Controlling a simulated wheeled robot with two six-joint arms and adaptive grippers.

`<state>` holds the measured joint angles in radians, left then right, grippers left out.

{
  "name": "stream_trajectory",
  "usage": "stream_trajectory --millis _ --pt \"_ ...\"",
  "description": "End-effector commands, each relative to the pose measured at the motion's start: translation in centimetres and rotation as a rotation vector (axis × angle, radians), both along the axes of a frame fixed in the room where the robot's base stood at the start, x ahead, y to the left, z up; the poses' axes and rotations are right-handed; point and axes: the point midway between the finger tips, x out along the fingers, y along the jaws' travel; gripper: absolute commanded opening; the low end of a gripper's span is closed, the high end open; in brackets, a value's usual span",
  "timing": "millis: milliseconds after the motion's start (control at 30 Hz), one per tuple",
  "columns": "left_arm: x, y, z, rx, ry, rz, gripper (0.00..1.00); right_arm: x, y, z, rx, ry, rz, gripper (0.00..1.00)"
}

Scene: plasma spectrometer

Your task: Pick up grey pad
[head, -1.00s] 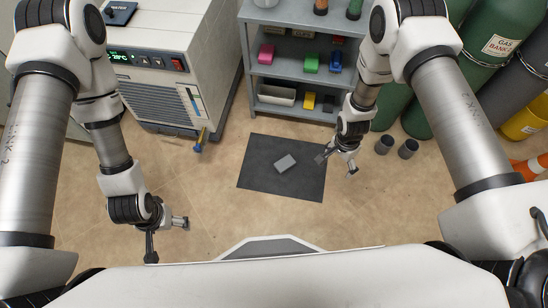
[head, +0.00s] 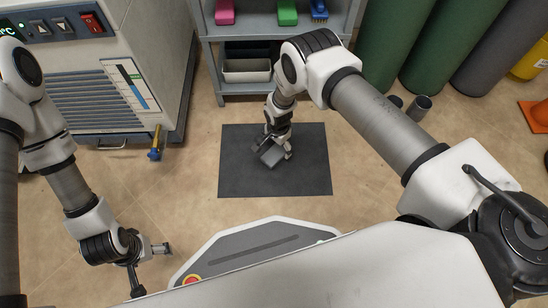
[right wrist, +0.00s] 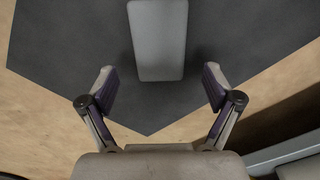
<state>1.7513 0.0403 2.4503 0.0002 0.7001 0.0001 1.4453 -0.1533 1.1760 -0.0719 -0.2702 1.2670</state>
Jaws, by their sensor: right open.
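The grey pad (right wrist: 158,40) is a light grey block lying on the dark mat (head: 225,180) on the floor. In the head view the grey pad (head: 271,156) is partly covered by my right gripper (head: 274,152). In the right wrist view my right gripper (right wrist: 160,85) is open and empty. Its two fingers stand apart, wider than the pad, and the pad lies just ahead of and between their line. My left gripper (head: 150,262) hangs over the bare floor at the lower left, away from the mat; its jaws are too small to judge.
Green cylinders (head: 395,40) and small dark cups (head: 419,106) are at the right. Floor around the mat is clear.

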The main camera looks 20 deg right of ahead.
Motion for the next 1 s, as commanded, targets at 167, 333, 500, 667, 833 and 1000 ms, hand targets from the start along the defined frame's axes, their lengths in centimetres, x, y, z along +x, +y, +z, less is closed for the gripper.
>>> stream_trajectory --millis 167,333,500,667,833,1000 --pt "0.1 0.1 -2.8 0.001 -0.003 0.005 0.85 0.0 0.0 -3.9 0.000 0.001 0.000 0.90" --pt "0.2 0.1 -2.6 0.001 -0.004 0.006 0.85 0.0 0.0 -3.9 -0.001 0.001 0.001 0.90" --pt "0.1 0.1 -2.6 0.001 -0.004 0.006 0.85 0.0 0.0 -3.8 0.000 0.001 0.000 0.54" --pt "0.1 0.1 -2.6 0.001 -0.003 0.006 0.85 0.0 0.0 -3.9 0.000 0.001 0.000 0.36" --pt "0.1 0.1 -2.6 0.001 -0.003 0.006 0.85 0.0 0.0 -3.9 0.000 0.002 0.000 0.36" --pt "0.1 0.1 -1.6 0.001 -0.002 0.005 0.85 0.1 0.0 -2.3 0.000 0.000 0.000 0.36"
